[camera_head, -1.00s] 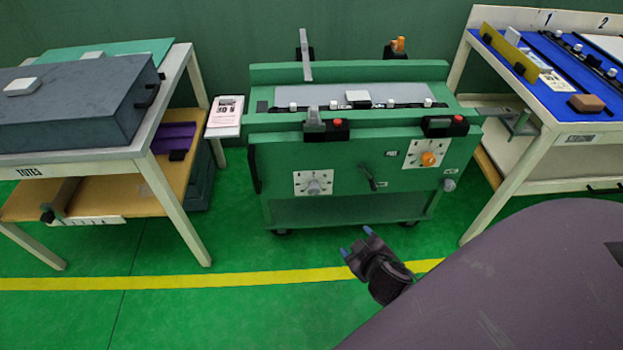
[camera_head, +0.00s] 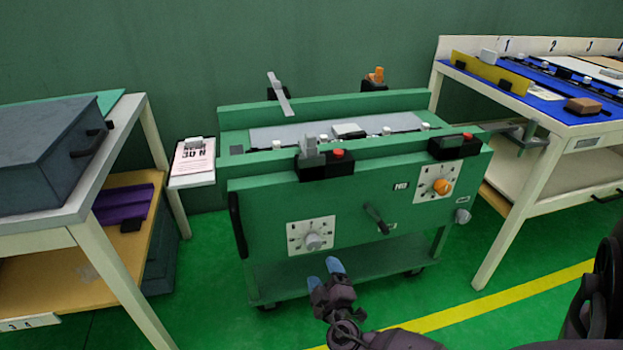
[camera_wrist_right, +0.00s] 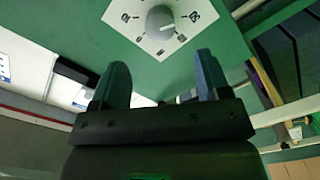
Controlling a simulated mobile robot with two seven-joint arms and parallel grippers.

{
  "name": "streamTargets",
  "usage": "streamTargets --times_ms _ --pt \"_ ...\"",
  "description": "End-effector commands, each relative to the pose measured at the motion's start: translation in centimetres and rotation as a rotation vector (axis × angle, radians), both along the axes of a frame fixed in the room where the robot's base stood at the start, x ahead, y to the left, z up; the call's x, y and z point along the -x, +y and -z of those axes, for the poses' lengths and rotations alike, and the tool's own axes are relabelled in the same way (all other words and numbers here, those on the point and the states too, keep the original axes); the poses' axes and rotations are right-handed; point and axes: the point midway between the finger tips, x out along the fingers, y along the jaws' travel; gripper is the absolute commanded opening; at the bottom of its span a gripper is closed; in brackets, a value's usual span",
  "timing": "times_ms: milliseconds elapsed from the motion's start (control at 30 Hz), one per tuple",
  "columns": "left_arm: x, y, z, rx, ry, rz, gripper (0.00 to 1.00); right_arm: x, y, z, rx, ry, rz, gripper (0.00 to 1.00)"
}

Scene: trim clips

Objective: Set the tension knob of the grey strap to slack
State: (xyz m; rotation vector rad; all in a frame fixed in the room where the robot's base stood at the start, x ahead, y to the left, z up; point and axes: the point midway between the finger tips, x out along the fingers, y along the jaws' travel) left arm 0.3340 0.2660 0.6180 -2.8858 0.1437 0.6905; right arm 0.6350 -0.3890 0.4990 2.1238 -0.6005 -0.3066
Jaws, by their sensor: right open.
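A grey round knob (camera_head: 313,242) sits on a white dial plate (camera_head: 296,235) at the lower left of the green cart's front. The same grey knob (camera_wrist_right: 160,22) shows at the top of the right wrist view, with marks around it too small to read surely. A grey upright strip (camera_head: 280,93), perhaps the grey strap, stands at the cart's back left. My right gripper (camera_head: 325,272) is open and empty, just below the grey knob in the head view and apart from it. Its two blue fingertips (camera_wrist_right: 160,85) are spread. My left gripper is not in view.
An orange knob (camera_head: 441,187) on a second dial plate is at the cart's right. A dark lever (camera_head: 376,219) sticks out between the dials. Tables flank the cart on both sides. A clipboard (camera_head: 193,158) is at the left. The floor before the cart is clear.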

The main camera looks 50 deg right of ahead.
Motion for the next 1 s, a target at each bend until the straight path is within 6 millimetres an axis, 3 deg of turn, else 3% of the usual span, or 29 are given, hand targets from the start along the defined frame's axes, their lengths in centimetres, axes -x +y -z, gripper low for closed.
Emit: streamTargets --times_ms 500,700,1000 --pt "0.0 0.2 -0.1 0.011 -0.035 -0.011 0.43 -6.9 -4.3 0.1 0.0 0.003 0.0 0.7" --pt "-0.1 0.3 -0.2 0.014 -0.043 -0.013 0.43 -8.0 -5.0 0.0 -0.001 0.003 0.0 0.7" --pt "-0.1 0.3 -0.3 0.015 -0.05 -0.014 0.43 -8.2 -5.1 0.0 -0.001 0.002 0.0 0.7"
